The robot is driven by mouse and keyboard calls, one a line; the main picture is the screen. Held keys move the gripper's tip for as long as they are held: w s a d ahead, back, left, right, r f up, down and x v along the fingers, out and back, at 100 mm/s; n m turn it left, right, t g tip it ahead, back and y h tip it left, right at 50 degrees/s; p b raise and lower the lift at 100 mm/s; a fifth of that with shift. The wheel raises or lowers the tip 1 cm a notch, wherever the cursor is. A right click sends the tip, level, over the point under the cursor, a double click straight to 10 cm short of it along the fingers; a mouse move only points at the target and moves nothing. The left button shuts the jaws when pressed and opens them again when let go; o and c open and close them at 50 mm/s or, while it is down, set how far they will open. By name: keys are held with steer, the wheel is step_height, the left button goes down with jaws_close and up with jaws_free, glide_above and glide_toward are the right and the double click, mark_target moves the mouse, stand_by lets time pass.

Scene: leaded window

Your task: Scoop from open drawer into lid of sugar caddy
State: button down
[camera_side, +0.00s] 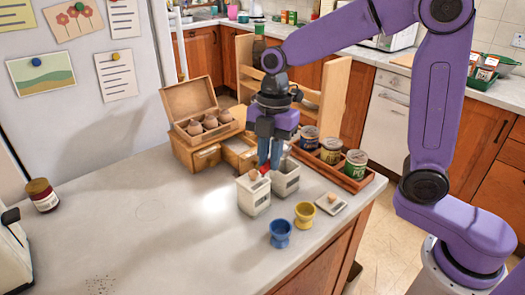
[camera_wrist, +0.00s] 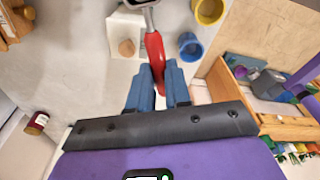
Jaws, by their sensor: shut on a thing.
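My gripper (camera_side: 268,168) is shut on the red handle of a scoop (camera_wrist: 155,60). The scoop's metal head is at the top edge of the wrist view, partly cut off. A white caddy (camera_side: 254,197) with a wooden knob on top stands below the gripper; a wooden knob on white also shows in the wrist view (camera_wrist: 115,43). A second white caddy (camera_side: 287,182) stands right behind it. A flat white lid (camera_side: 331,208) with a wooden knob lies on the counter to the right. A small wooden chest has open drawers (camera_side: 208,156), left of my gripper; their contents are unclear.
A blue egg cup (camera_side: 281,236) and a yellow egg cup (camera_side: 305,216) stand in front of the caddies. A wooden tray (camera_side: 350,182) of tins is at the right, and an open egg box (camera_side: 190,105) sits on the chest. The counter's left and front are mostly clear.

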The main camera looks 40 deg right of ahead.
steer(key=d+y, duration=0.1)
steer(key=y, duration=0.1)
steer(key=w+r+g+y, duration=0.1)
steer(key=y, duration=0.1)
steer(key=shift+d+r+g, duration=0.1)
steer(key=shift+d+g, duration=0.2)
steer(key=shift+d, duration=0.05)
steer(key=shift+w+d+r+g+y, duration=0.2)
steer(key=shift+d+g+y, duration=0.1)
steer(key=shift+d+y, duration=0.25)
steer(key=shift+w+d+r+g+y, duration=0.15)
steer(key=shift+d+g+y, duration=0.15)
steer(key=shift+y, duration=0.3)
steer(key=shift+w+d+r+g+y, duration=0.2)
steer(key=shift+d+y, duration=0.25)
steer(key=shift+y, duration=0.2)
steer(key=shift+w+d+r+g+y, duration=0.1)
steer(key=shift+d+r+g+y, duration=0.1)
steer(key=shift+d+y, duration=0.3)
steer(key=shift+w+d+r+g+y, duration=0.1)
steer(key=shift+w+d+g+y, duration=0.15)
steer(key=shift+d+y, duration=0.3)
steer(key=shift+w+d+r+g+y, duration=0.1)
steer(key=shift+w+d+g+y, duration=0.2)
steer(key=shift+y, duration=0.35)
steer(key=shift+w+d+g+y, duration=0.1)
steer(key=shift+d+g+y, duration=0.15)
steer(key=shift+d+y, duration=0.35)
steer(key=shift+r, duration=0.1)
steer(key=shift+r, duration=2.45)
